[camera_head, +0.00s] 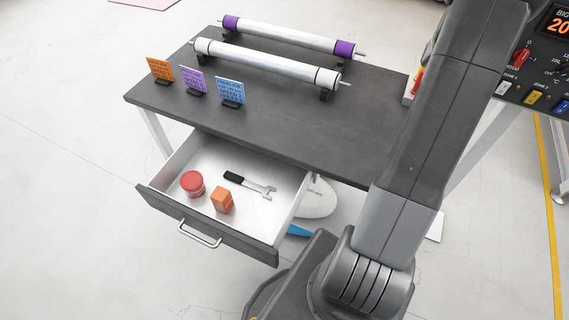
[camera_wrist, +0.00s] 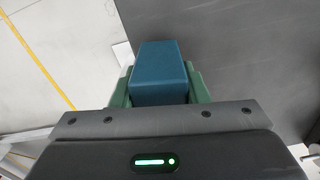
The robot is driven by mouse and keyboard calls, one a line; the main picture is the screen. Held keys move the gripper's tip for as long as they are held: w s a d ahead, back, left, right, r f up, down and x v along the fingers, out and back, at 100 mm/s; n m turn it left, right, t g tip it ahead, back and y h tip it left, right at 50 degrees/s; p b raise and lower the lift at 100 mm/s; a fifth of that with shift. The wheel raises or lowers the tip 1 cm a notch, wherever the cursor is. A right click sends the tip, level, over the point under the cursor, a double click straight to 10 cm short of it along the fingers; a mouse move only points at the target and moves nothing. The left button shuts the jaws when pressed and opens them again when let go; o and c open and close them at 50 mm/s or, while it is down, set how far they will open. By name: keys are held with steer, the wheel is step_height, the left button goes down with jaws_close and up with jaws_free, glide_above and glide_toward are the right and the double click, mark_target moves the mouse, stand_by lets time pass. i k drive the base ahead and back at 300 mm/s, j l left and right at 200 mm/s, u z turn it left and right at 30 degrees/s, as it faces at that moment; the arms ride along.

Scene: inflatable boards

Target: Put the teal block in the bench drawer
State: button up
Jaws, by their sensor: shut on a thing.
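The teal block (camera_wrist: 160,75) is held between the green fingers of my gripper (camera_wrist: 160,88) in the wrist view. Dark grey bench top shows behind it at the right and pale floor at the left. The bench drawer (camera_head: 222,228) is pulled open at the front of the grey bench (camera_head: 290,105) in the head view. It holds a red round tin (camera_head: 192,183), an orange block (camera_head: 222,200) and a wrench (camera_head: 250,185) with a black handle. In the head view my arm hides the gripper and the teal block.
Two rollers (camera_head: 265,62) lie in stands along the back of the bench. Orange, purple and blue cards (camera_head: 230,91) stand at its left. A control panel (camera_head: 550,60) is at the right. White and blue boards (camera_head: 318,198) lie under the bench. The drawer floor has bare room around its contents.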

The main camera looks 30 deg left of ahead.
mark_target(256, 219)
steer(key=k+j+z, duration=0.1)
steer(key=z, duration=0.25)
steer(key=k+j+z, duration=0.1)
steer(key=z, duration=0.25)
steer(key=k+z, duration=0.1)
steer(key=z, duration=0.25)
steer(key=k+j+u, duration=0.2)
steer(key=k+u, duration=0.15)
steer(key=k, duration=0.25)
